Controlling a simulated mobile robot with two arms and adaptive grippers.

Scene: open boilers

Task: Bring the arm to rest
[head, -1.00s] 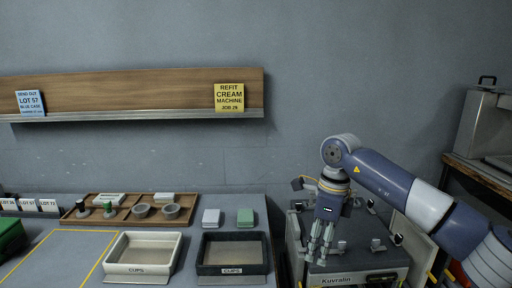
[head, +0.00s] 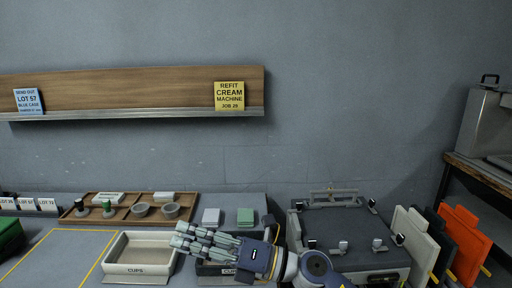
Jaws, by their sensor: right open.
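My right gripper (head: 188,238) shows in the head view at the lower middle. Its arm comes in from the bottom right, and the fingers point left. The fingers are open and nothing shows between them. They appear over the right part of the cream cups tray (head: 116,248). The hand and wrist hide most of the dark cups tray (head: 203,268). My left gripper is not in view.
A wooden tray (head: 127,217) holds small parts. A wall shelf (head: 140,88) runs above.

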